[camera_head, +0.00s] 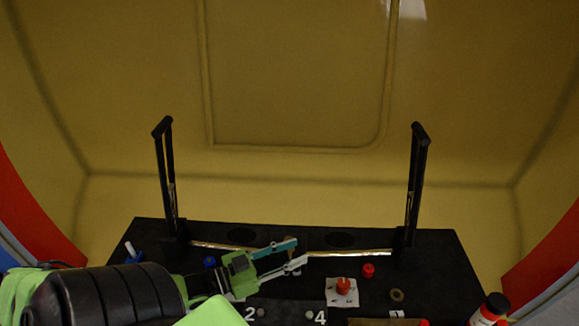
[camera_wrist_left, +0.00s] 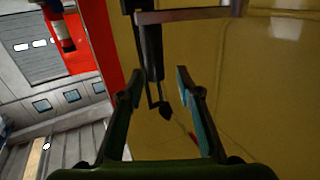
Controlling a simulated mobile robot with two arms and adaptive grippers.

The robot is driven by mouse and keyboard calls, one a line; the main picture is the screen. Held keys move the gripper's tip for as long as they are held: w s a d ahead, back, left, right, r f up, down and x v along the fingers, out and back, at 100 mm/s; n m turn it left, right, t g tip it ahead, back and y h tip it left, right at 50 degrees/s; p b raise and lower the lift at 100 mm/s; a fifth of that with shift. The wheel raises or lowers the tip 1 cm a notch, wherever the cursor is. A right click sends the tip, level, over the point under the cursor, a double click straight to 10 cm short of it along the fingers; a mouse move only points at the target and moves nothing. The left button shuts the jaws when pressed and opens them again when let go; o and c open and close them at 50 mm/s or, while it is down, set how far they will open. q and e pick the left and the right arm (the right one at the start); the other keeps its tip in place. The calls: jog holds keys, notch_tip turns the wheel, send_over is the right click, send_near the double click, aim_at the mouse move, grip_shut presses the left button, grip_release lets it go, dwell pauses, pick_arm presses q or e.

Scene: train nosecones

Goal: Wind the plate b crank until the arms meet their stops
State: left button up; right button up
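A black plate (camera_head: 440,260) lies at the bottom of the yellow shell. Two black upright arms, one left (camera_head: 167,180) and one right (camera_head: 415,185), stand on it, with shiny metal rods (camera_head: 350,253) running toward the middle. My left gripper (camera_head: 299,250) comes in low from the left; its teal and pale fingers are apart, near a small brownish knob (camera_head: 291,241) between the rods. I cannot tell whether this is the crank or whether the fingers touch it. In the left wrist view the fingers (camera_wrist_left: 160,82) are spread, with a dark rod-like part (camera_wrist_left: 153,50) beyond them. My right gripper is out of view.
A red knob (camera_head: 343,285) sits on a white patch, with a red cap (camera_head: 368,270) beside it. A ring (camera_head: 397,295) and a bottle (camera_head: 491,308) are at the right.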

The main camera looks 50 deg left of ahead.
pick_arm(q)
notch_tip(320, 180, up, 8)
jog(key=shift+s+a+r, duration=0.15)
dwell(0.3)
dwell(0.4)
